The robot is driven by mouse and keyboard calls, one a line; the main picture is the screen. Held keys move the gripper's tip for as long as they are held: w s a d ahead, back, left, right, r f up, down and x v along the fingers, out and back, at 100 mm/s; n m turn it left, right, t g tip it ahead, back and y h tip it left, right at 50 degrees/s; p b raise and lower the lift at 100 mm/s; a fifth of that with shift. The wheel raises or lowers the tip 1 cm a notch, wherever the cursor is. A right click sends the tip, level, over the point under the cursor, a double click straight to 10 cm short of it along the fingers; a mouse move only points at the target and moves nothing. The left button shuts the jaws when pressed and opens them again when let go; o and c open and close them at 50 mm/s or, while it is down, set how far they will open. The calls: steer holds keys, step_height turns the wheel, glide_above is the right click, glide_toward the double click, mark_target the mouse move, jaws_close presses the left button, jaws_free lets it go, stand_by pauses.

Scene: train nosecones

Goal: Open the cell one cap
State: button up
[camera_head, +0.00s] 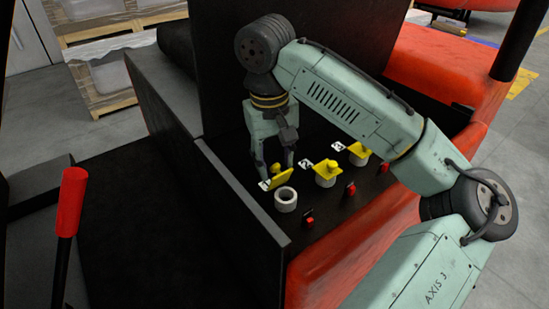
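The first cell (286,201), a white round socket at the left end of the row on the black panel, has its top uncovered, with a dark opening showing. Its yellow cap (280,180) stands tilted up at the back of the socket. My gripper (277,170) is just above and behind this cap, pointing down. Its two fingers are spread, with the cap's small knob between them and dark gaps visible. I cannot tell whether a finger touches the cap.
The second cell's yellow cap (326,167) and the third cell's yellow cap (358,149) lie flat. Red switches (309,221) stand in front of the cells. A red-handled lever (70,201) is at left. A dark wall rises behind the panel.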

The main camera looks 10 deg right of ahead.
mark_target(275, 165)
step_height(275, 165, up, 12)
steer(key=shift+s+a, duration=0.25)
steer(key=shift+a, duration=0.2)
steer(key=f+y+p, duration=0.1)
steer(key=f+p, duration=0.1)
steer(key=f, duration=0.2)
steer(key=d+f+y+p, duration=0.1)
steer(key=f+p, duration=0.1)
steer(key=f, duration=0.2)
steer(key=f+n+g+y+p, duration=0.1)
steer(key=f+p, duration=0.2)
steer(key=f, duration=0.1)
steer(key=shift+w+d+f, duration=0.2)
steer(key=shift+w, duration=0.15)
stand_by(0.3)
